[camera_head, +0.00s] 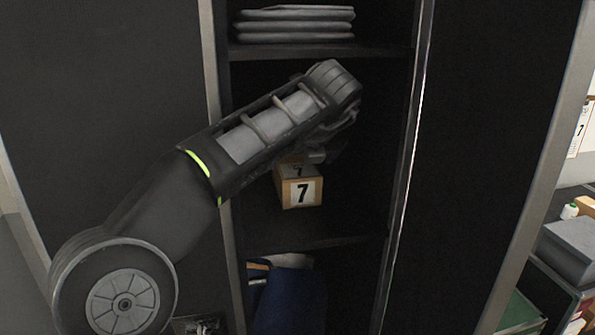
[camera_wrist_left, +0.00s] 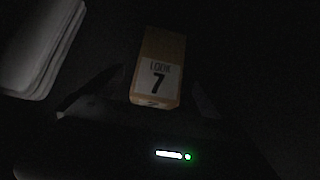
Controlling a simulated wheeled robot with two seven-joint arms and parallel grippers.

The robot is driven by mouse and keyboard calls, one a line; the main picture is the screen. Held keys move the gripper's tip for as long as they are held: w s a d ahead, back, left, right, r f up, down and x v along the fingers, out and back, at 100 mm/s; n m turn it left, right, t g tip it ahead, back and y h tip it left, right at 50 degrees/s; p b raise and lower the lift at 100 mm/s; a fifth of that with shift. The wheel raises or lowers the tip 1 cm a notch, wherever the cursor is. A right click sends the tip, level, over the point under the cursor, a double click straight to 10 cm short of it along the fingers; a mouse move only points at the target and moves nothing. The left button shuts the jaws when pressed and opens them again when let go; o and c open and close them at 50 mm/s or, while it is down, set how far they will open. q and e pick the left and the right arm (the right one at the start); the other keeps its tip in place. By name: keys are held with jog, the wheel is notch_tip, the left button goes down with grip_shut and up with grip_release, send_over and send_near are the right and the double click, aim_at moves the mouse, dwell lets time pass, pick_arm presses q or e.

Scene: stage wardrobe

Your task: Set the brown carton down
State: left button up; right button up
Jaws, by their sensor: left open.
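The brown carton (camera_head: 285,190), with a white label and a black 7, is in the middle compartment of the dark wardrobe. It looks upright on the shelf (camera_head: 300,238), though its underside contact is too dark to be sure. My left arm reaches in from the left, and my left gripper (camera_head: 320,155) is at the carton's upper back, partly hidden by my wrist. In the left wrist view the carton (camera_wrist_left: 162,75) lies between the two dim, spread fingers of the open gripper. My right gripper does not show.
Folded grey cloths (camera_head: 295,25) lie on the shelf above. Dark blue fabric (camera_head: 290,300) is in the compartment below. The wardrobe's side post (camera_head: 405,160) bounds the compartment on the right. Shelf room beside the carton looks clear. A grey box (camera_head: 568,250) stands outside at far right.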

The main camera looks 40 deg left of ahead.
pick_arm(q)
jog(key=v, duration=0.4)
jog(key=shift+r+p, duration=0.1)
jog(key=shift+p, duration=0.2)
jog(key=shift+d, duration=0.15)
